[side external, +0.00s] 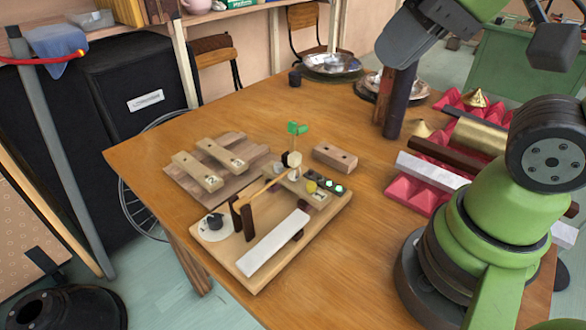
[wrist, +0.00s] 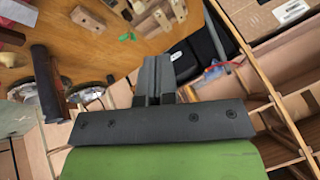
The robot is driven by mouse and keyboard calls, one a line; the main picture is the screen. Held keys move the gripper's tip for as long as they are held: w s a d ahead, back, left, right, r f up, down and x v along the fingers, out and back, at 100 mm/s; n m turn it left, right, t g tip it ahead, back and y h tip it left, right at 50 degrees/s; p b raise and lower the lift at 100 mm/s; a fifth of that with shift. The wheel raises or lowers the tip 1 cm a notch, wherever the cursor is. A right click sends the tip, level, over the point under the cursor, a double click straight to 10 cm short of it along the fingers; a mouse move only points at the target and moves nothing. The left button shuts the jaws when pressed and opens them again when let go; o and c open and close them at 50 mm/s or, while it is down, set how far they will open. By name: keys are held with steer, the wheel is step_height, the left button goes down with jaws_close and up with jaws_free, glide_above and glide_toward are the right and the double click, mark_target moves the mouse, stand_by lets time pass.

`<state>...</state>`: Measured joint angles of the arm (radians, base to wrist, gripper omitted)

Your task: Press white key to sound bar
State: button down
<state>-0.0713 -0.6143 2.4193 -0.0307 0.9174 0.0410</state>
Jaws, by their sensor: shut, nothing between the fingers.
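A long white key (side external: 273,244) lies across the front of a wooden board (side external: 235,272) on the table in the side view. A wooden lever (side external: 262,192) runs from a dark upright beside the key to a round pale head (side external: 293,159) near a wooden bar (side external: 303,188). A green piece (side external: 297,128) stands above the head; a green piece also shows in the wrist view (wrist: 127,37). My gripper (wrist: 159,68) is shut and empty in the wrist view.
Two bars (side external: 197,171) lie on wooden slats at the left. A loose wooden block (side external: 335,158) lies behind the board. Pink foam (side external: 401,196) carries several bars at the right. Bare tabletop lies between foam and board.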

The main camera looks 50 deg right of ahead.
steer(key=shift+s+d+t, duration=0.45)
steer(key=shift+s+t, duration=0.05)
steer(key=shift+s, duration=0.35)
steer(key=shift+w, duration=0.1)
steer(key=n+g+h, duration=0.2)
steer(key=n+g, duration=0.2)
steer(key=g, duration=0.3)
glide_above(250, 261)
step_height(250, 261, down, 12)
steer(key=shift+f, duration=0.2)
step_height(250, 261, down, 14)
steer(key=shift+r, duration=0.15)
